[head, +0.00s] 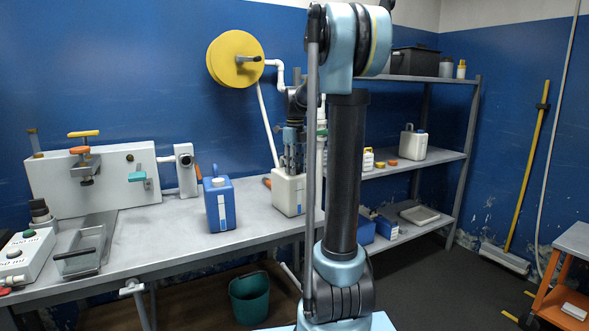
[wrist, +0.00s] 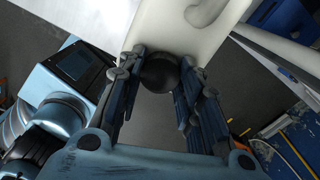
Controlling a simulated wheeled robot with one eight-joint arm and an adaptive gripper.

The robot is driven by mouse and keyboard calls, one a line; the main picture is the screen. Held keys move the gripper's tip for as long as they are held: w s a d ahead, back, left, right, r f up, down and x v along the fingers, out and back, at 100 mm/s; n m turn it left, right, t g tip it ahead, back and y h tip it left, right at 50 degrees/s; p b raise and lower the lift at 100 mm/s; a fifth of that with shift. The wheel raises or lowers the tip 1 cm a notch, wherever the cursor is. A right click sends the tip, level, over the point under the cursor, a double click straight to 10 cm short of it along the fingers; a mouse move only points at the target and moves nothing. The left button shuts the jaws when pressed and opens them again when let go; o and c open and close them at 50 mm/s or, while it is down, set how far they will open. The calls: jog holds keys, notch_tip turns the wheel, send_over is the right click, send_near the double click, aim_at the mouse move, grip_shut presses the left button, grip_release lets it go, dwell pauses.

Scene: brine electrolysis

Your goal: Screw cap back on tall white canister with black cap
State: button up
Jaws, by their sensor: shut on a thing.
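The tall white canister (head: 288,193) stands upright on the workbench in the head view, right of the blue canister. My gripper (head: 290,150) is directly above it, pointing down. In the wrist view the black cap (wrist: 160,72) is between the fingers of my gripper (wrist: 160,85), which is shut on it. The white canister body (wrist: 185,22) with its moulded handle shows just beyond the cap. The cap is at the canister's top; whether it sits on the thread cannot be told. The fingers hide the cap and neck in the head view.
A blue canister (head: 219,204) stands on the workbench (head: 175,228) to the left. A white pipe (head: 267,125) runs down behind the gripper. Shelves (head: 440,154) at the right hold a white jug (head: 413,143) and bottles. The bench between the blue canister and tray (head: 82,250) is clear.

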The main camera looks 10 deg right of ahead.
jog(key=m, duration=0.5)
jog(key=o, duration=1.2)
jog(key=shift+o, duration=0.2)
jog(key=shift+r, duration=0.1)
jog(key=shift+r, duration=2.15)
